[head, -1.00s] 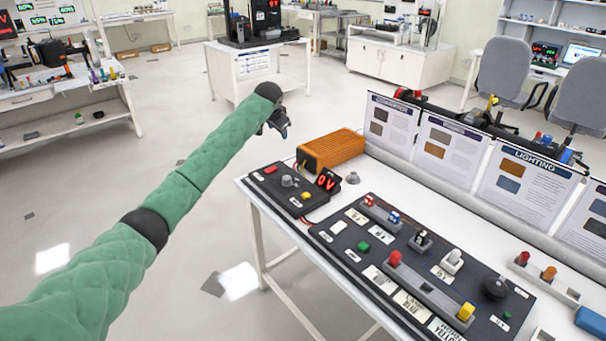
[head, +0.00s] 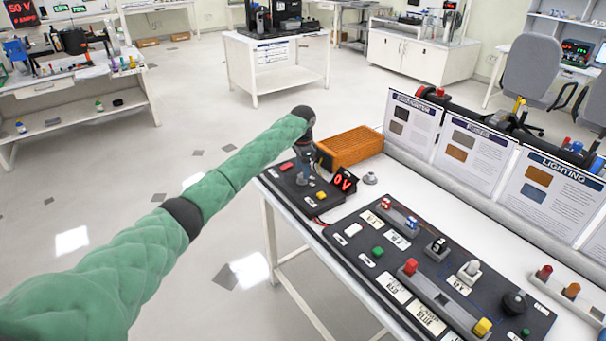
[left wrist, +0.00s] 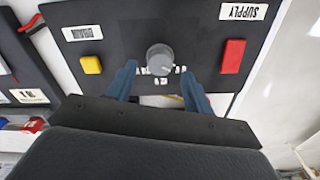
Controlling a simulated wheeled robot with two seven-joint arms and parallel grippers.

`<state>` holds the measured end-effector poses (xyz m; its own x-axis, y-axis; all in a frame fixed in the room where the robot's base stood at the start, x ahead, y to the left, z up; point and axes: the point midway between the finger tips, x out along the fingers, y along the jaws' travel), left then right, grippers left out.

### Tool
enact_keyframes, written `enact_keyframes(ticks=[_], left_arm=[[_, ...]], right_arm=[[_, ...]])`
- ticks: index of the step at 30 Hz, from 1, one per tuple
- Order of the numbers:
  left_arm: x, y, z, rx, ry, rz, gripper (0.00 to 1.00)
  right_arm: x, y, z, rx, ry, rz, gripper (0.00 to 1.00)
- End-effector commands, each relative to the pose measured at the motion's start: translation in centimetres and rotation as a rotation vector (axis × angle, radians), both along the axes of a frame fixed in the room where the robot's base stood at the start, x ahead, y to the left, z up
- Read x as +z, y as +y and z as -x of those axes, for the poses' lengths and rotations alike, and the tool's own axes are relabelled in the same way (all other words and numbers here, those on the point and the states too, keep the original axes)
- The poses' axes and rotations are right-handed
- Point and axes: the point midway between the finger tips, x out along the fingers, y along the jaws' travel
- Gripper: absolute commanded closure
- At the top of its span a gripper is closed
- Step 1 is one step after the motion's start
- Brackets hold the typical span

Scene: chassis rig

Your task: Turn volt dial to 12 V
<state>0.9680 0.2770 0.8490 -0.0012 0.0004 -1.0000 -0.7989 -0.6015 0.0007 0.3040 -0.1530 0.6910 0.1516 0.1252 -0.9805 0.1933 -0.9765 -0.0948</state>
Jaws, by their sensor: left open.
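The volt dial (left wrist: 160,59) is a grey round knob on the black supply panel (left wrist: 150,22), with small white labels beside it, too small to read here. In the head view a red-digit display (head: 344,180) on the panel reads 0 V. My left gripper (left wrist: 160,78) is open, its two blue fingers reaching toward the dial, one tip to each side and slightly short of its centre. Contact with the dial cannot be told. In the head view my left gripper (head: 304,168) hangs over the panel and partly covers the dial. My right gripper is not in view.
A red button (left wrist: 233,56) and a yellow button (left wrist: 91,65) flank the dial. An orange ribbed box (head: 350,147) stands behind the panel. A larger black control board (head: 400,262) with switches lies in front to the right.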

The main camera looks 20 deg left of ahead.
Motion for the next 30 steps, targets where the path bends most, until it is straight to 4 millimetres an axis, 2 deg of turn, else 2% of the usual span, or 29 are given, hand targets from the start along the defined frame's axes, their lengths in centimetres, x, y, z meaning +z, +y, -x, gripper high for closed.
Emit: enact_keyframes(ticks=[3, 9, 19, 26, 30], left_arm=[[-1.5, 0.0, 0.0, 0.001, 0.001, -0.001, 0.48], [-3.2, 0.0, 0.0, 0.002, 0.0, 0.0, 0.48], [-3.5, 0.0, 0.0, 0.001, -0.001, 0.0, 0.48], [-3.5, 0.0, 0.0, 0.001, -0.001, 0.0, 0.93], [-3.4, 0.0, 0.0, -0.001, -0.001, 0.0, 0.93]], right_arm=[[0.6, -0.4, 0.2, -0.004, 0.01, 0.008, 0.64], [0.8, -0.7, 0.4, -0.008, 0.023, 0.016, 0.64], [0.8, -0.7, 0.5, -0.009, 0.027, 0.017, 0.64], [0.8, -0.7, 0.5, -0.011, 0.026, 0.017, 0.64], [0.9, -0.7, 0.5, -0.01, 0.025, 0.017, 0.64]])
